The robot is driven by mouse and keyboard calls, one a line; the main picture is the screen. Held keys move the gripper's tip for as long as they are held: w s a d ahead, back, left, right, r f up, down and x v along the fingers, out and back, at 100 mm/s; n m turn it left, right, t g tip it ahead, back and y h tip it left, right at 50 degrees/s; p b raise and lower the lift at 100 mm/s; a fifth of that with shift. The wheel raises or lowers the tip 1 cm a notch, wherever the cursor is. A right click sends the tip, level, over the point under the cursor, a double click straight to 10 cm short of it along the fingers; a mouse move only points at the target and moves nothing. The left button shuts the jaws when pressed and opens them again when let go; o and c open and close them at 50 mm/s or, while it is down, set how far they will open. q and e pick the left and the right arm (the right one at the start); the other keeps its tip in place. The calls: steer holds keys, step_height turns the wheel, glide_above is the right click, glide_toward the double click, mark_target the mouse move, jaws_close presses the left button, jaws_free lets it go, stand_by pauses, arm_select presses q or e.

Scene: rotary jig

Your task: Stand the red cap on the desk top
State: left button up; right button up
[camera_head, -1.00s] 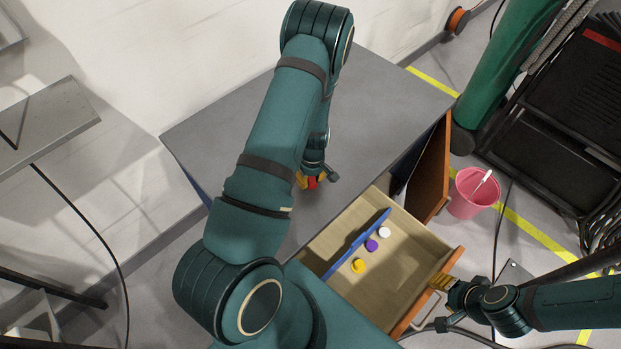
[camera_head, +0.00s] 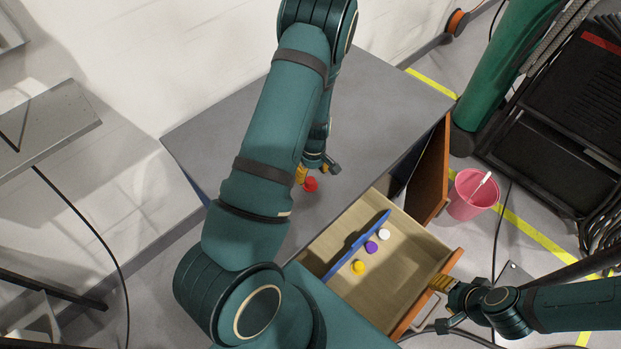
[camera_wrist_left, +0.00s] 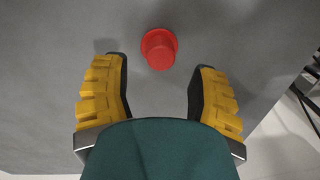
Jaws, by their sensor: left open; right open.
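The red cap (camera_head: 311,184) stands on the grey desk top (camera_head: 390,95), near the desk's front edge above the open drawer. In the left wrist view the red cap (camera_wrist_left: 159,48) looks upright, with its wider rim around a narrower round part. My left gripper (camera_head: 313,175) is open beside the cap. In the left wrist view its yellow fingers (camera_wrist_left: 158,85) are spread wide, and the cap lies just beyond the fingertips, touching neither. My right gripper (camera_head: 436,286) is open at the front panel of the drawer.
A pink bucket (camera_head: 466,204) stands on the floor at right. The desk's back right is clear.

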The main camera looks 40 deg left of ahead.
mark_target(313, 179)
arm_select(q)
step_height(313, 179, up, 8)
steer(key=f, duration=0.1)
steer(key=s+d+f+m+t+h, duration=0.1)
steer(key=d+m, duration=0.3)
steer(key=d, duration=0.4)
steer(key=s+d+f+m+t+h, duration=0.1)
steer(key=s+d+m, duration=0.2)
steer(key=d, duration=0.6)
steer(key=s+d+f+m+t+h, duration=0.1)
steer(key=s+d+m, duration=0.2)
steer(key=d+m, duration=0.2)
steer(key=d, duration=0.3)
steer(key=shift+d+f+m+h+p, duration=0.15)
steer(key=shift+d+m+h+p, duration=0.2)
steer(key=shift+m+h+p, duration=0.05)
step_height(313, 179, down, 6)
steer(key=b, duration=0.5)
steer(key=shift+s+d+b, duration=0.15)
steer(key=shift+s+b, duration=0.1)
steer(key=shift+b, duration=0.05)
